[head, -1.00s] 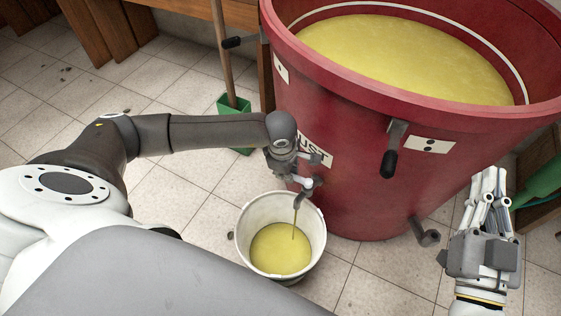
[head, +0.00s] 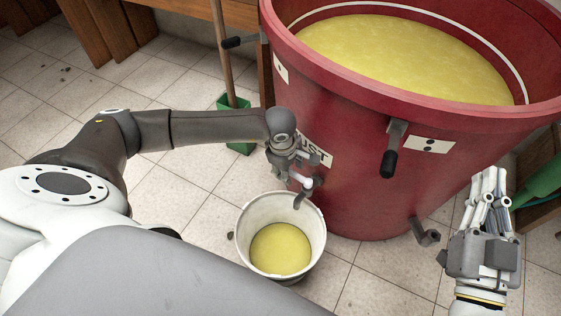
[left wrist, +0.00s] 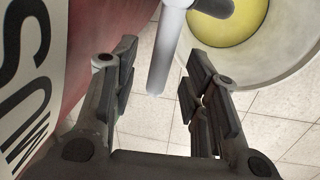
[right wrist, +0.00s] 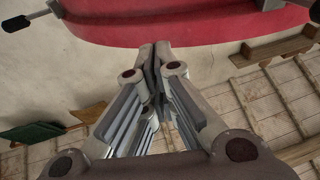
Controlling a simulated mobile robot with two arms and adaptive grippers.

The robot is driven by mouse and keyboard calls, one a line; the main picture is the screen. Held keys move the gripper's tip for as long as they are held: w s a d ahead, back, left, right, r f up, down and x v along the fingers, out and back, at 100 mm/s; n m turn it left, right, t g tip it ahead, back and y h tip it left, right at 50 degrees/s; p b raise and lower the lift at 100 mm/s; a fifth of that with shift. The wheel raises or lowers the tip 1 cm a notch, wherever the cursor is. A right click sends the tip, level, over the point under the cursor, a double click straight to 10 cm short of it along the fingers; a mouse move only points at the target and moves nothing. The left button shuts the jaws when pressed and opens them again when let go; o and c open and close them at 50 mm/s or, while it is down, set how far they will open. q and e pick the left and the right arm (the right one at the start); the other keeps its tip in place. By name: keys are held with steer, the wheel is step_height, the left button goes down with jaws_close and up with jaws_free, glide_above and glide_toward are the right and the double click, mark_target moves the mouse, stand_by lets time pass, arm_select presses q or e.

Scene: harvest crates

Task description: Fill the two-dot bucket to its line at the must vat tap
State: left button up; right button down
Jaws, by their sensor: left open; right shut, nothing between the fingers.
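The white bucket (head: 318,222) stands upright on the floor under the tap (head: 305,192) of the red must vat (head: 340,130). Yellow must (head: 281,249) lies in its lower part; no stream falls from the spout. I cannot make out a line or dots on the bucket. My left gripper (head: 300,168) is open at the tap. In the left wrist view, a light grey bar (left wrist: 168,55) extends between its spread fingers without visible contact, and the bucket rim (left wrist: 275,75) is at upper right. My right gripper (head: 490,185) is shut and empty, right of the vat.
A two-dot plate (head: 429,145) is on the vat beside a black-handled lever (head: 390,160).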

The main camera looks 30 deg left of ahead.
arm_select(q)
steer(key=shift+a, duration=0.95)
steer(key=a+b, duration=0.1)
steer(key=a, duration=0.4)
steer(key=shift+a, duration=0.1)
arm_select(e)
steer(key=r, duration=0.1)
steer(key=s+r+t, duration=0.1)
steer(key=r+t+y, duration=0.1)
steer(key=shift+s+a+r, duration=0.15)
steer(key=shift+s+r, duration=0.1)
steer(key=shift+r, duration=0.1)
